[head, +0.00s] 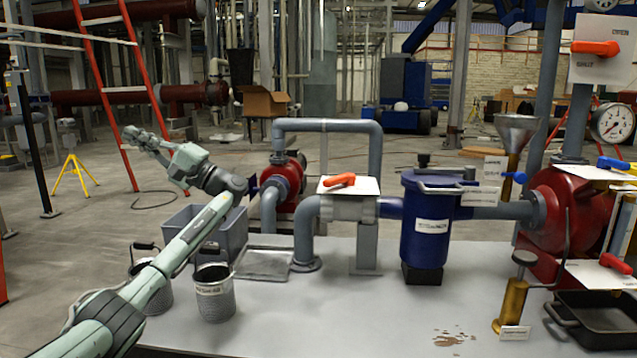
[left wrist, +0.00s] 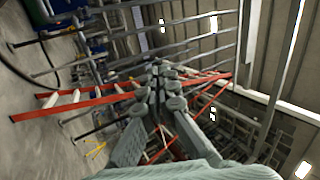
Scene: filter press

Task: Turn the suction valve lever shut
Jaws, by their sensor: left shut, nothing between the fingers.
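An orange valve lever (head: 340,180) sits on a white plate (head: 362,186) above the grey pipe left of the blue filter pot (head: 425,230). It lies roughly along the pipe, slightly slanted. I take it for the suction valve lever; its plate's lettering is too small to read. My left gripper (head: 132,134) is up at the left, well apart from the lever, its fingers pointing left away from it. The fingers are closed together and empty; they also show in the left wrist view (left wrist: 163,72). My right gripper is not in view.
Another orange lever (head: 595,47) and a pressure gauge (head: 613,122) are at the upper right. A red pump (head: 570,220), a funnel (head: 517,130) and a black tray (head: 600,322) stand right. A grey crate (head: 232,238) and metal buckets (head: 215,300) are near my left arm.

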